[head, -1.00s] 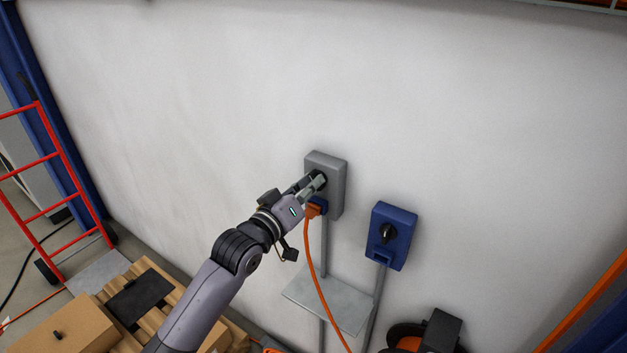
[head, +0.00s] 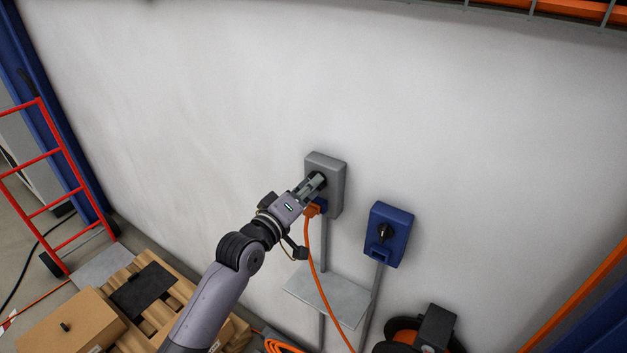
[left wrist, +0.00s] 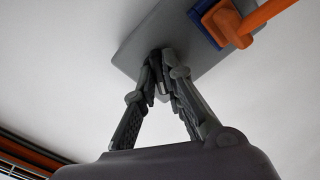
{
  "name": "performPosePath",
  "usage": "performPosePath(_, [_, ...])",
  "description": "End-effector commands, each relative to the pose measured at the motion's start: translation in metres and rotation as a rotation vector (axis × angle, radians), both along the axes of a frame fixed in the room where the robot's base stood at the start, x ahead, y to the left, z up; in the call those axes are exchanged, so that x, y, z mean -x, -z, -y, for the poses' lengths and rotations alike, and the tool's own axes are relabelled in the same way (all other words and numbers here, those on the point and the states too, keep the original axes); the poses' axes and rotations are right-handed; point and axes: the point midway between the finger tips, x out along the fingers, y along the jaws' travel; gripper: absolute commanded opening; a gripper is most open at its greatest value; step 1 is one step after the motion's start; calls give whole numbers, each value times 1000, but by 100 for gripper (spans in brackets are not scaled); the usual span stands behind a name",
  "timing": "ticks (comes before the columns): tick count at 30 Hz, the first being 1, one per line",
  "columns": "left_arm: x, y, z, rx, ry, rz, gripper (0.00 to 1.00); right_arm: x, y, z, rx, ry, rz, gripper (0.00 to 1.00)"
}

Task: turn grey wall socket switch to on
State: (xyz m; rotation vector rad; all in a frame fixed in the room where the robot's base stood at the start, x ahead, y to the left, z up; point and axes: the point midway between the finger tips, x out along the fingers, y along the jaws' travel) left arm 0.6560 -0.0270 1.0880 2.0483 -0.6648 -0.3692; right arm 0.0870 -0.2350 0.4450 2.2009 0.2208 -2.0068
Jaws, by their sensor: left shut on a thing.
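The grey wall socket (head: 334,170) is mounted on the white wall in the middle of the head view. It also fills the top of the left wrist view (left wrist: 130,48). My left gripper (head: 318,182) is at its front face, with the fingers shut on the dark switch knob (left wrist: 160,88). The fingers hide most of the knob, so its angle cannot be read. An orange plug (head: 312,210) sits in the blue outlet at the socket's lower end. My right gripper is in neither view.
A blue socket box (head: 390,235) with a black knob is on the wall to the right. An orange cable (head: 318,275) hangs past a grey shelf (head: 328,295). A red hand truck (head: 45,190), cartons (head: 70,325) and a pallet stand at left. A cable reel (head: 420,335) is at lower right.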

Motion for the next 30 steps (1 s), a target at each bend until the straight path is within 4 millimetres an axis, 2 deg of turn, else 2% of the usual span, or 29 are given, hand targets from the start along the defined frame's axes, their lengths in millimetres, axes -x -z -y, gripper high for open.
performPosePath(11, [0, 0, 0, 20, 0, -17, 0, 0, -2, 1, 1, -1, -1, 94])
performPosePath(21, [0, 0, 0, 192, 0, -142, 0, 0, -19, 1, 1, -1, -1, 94])
performPosePath(30, [0, 1, 0, 207, -1, -151, 0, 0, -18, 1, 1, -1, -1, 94])
